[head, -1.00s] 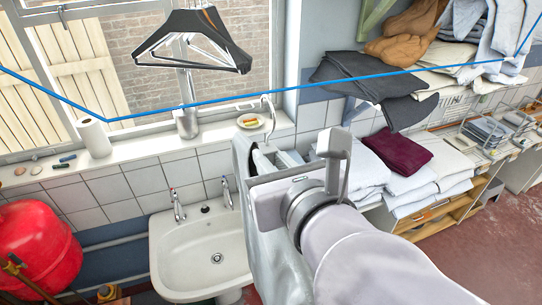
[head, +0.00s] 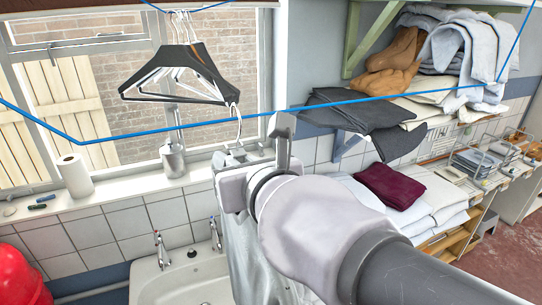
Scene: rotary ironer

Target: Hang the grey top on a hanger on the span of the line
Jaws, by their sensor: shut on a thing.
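My gripper (head: 252,165) is shut on the hanger near its neck, partly hidden by my own wrist. The hanger's pale hook (head: 238,122) points up above the gripper. The grey top (head: 245,255) hangs down from the hanger, in front of the basin, and my arm covers its right part. The blue line (head: 350,104) runs across the view, dips at the left and rises steeply at the far right. The hook's top overlaps the line in the picture; I cannot tell whether it is in front, behind or touching.
Several black and white hangers (head: 185,75) hang in front of the window, close to the left of the hook. A paper roll (head: 74,177) and a metal pot (head: 172,160) stand on the sill. A shelf of dark cloths (head: 370,118) and a stack with a maroon cloth (head: 392,185) are right.

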